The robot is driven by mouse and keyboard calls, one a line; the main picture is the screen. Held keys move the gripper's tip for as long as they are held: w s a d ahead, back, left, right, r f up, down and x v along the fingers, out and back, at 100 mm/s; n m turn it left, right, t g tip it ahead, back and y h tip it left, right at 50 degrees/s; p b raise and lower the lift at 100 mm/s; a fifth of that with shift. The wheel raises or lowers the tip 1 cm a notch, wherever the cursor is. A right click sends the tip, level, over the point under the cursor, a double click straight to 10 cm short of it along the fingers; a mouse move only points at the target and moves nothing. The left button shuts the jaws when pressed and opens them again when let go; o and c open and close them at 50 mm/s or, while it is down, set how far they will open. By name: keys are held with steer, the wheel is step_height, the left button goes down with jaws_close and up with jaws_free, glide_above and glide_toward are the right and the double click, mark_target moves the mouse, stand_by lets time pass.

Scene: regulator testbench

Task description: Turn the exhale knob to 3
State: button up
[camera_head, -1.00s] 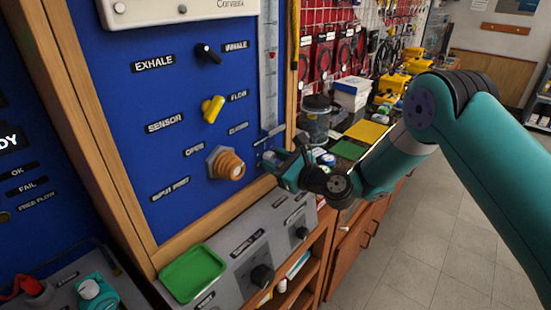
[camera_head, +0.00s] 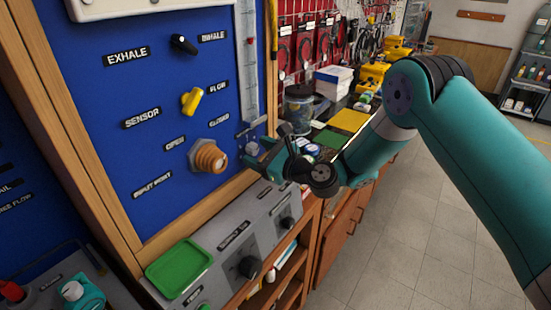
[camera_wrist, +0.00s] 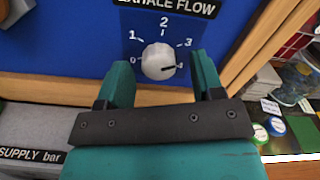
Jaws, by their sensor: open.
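The exhale flow knob (camera_wrist: 158,62) is a round pale grey knob on the blue panel in the wrist view. Its dial reads 0 to 4 under the label EXHALE FLOW (camera_wrist: 178,5). A dark pointer mark on its right side points near the 4. My gripper (camera_wrist: 161,66) is open, with one teal finger on each side of the knob in the picture; I cannot tell whether they touch it. In the head view my gripper (camera_head: 248,145) is at the panel's lower right edge, and I cannot make out this knob there.
The blue panel (camera_head: 80,140) also carries a black exhale/inhale switch (camera_head: 184,44), a yellow sensor/flow switch (camera_head: 192,101) and a bronze port (camera_head: 210,157). A grey supply box (camera_head: 235,232) and green tray (camera_head: 180,265) lie below. Tiled floor (camera_head: 390,240) is clear at right.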

steer(key=b+v, duration=1.5)
steer(key=v, duration=0.2)
steer(key=shift+d, duration=0.15)
